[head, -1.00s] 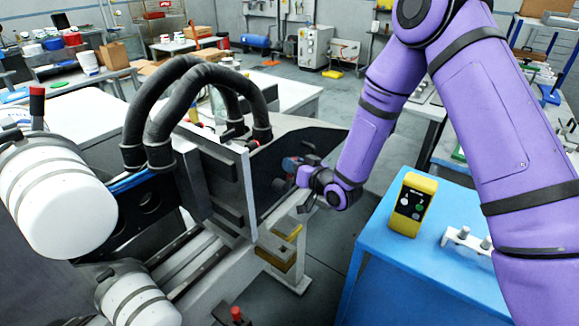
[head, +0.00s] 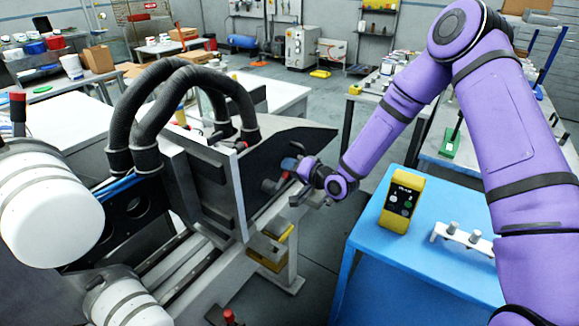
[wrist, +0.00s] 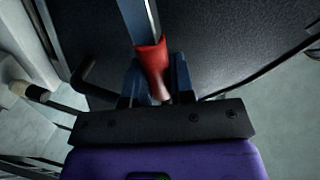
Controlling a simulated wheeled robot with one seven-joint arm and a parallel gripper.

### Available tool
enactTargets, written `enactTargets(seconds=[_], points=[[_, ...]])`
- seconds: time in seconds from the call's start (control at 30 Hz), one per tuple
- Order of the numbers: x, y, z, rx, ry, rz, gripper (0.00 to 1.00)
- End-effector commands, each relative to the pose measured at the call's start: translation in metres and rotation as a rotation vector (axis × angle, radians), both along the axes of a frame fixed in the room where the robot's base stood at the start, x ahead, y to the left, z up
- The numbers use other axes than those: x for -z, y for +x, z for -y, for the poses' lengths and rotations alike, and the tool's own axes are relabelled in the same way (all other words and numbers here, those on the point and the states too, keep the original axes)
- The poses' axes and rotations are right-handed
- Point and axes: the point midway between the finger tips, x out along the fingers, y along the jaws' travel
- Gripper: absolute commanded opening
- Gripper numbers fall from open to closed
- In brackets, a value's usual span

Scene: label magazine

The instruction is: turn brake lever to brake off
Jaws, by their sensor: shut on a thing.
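The brake lever shows in the wrist view as a flat metal bar with a red grip (wrist: 152,68). The lever stands in front of a dark panel (wrist: 215,45) on the machine. My gripper (wrist: 155,85) is shut on the red grip, with a blue finger on each side of it. In the head view my gripper (head: 290,164) is at the right side of the machine's dark side plate (head: 285,145). There the lever is mostly hidden by my gripper, and I cannot read any brake marking.
Thick black hoses (head: 135,100) arch over the machine. Grey floor (head: 330,235) lies open between machine and cabinet.

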Motion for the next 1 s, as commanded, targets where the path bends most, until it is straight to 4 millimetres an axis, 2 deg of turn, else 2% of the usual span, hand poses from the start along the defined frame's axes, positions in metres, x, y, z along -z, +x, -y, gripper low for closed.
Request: enactTargets(seconds=[0.5,0.53,0.63,1.0], points=[[0.0026,0.0004,0.0015,0.001,0.012,-0.02,0.0],[0.0026,0.0004,0.0015,0.001,0.012,-0.02,0.25],[0.0025,0.0005,0.0015,0.0,0.012,-0.019,0.48],[0.001,-0.0026,0.0047,0.001,0.013,-0.017,0.48]])
